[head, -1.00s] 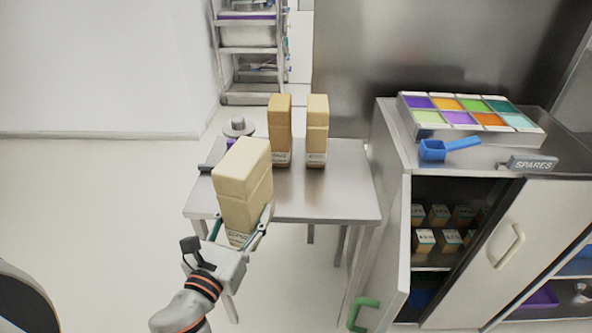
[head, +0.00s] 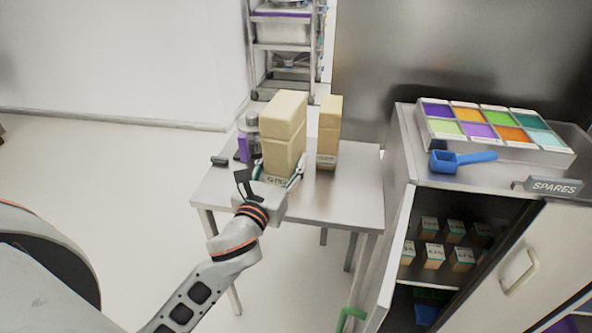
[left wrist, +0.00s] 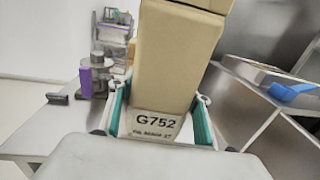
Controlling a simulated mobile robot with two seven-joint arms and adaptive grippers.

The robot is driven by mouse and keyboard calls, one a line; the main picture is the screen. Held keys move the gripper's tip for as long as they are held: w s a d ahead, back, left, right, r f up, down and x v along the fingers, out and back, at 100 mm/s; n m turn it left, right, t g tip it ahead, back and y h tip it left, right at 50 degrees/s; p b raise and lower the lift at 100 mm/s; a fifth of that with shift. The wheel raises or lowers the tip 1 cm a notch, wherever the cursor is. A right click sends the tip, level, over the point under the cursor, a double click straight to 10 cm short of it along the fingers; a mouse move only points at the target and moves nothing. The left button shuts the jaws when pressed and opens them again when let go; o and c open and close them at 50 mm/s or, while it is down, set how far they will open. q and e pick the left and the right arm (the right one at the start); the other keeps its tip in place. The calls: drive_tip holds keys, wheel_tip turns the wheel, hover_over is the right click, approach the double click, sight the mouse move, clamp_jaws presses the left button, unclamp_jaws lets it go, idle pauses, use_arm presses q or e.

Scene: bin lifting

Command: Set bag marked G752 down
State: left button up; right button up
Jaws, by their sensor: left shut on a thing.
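My left gripper (head: 270,183) is shut on a tall tan bag (head: 284,135). In the left wrist view, the label on this bag (left wrist: 176,58) reads G752, and the two green-lined fingers (left wrist: 160,112) stand at either side of its lower part. The bag is upright over the small metal table (head: 335,195); I cannot tell whether its bottom touches the top. A second tan bag (head: 329,130) stands on the table to its right. My right gripper is not in view.
A purple-and-grey container (head: 248,140) and a small dark object (head: 219,161) are at the table's left side. The cabinet (head: 400,170) stands close on the right, with a blue scoop (head: 462,160) on top. The table's front right is clear.

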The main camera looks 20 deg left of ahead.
use_arm(q)
drive_tip(key=w+a+r+n+y, duration=0.1)
drive_tip(key=w+a+r, duration=0.1)
drive_tip(key=w+r, duration=0.5)
drive_tip(key=w+a+r+n+y, duration=0.1)
drive_tip(key=w+a+r, duration=0.2)
drive_tip(key=w+r, duration=0.45)
drive_tip(key=shift+g, duration=0.3)
drive_tip(key=shift+s+d+f+b, duration=0.1)
drive_tip(key=shift+s+f+b, duration=0.4)
drive_tip(key=shift+f, duration=3.85)
drive_tip(key=shift+s+a+f+b, duration=0.1)
drive_tip(key=shift+f+b, duration=0.85)
drive_tip(key=shift+f, duration=3.4)
drive_tip(key=shift+s+d+f+b, duration=0.2)
drive_tip(key=shift+f+b, duration=0.5)
drive_tip(key=shift+f, duration=3.65)
drive_tip(key=shift+a+f, duration=0.1)
drive_tip(key=shift+f, duration=0.2)
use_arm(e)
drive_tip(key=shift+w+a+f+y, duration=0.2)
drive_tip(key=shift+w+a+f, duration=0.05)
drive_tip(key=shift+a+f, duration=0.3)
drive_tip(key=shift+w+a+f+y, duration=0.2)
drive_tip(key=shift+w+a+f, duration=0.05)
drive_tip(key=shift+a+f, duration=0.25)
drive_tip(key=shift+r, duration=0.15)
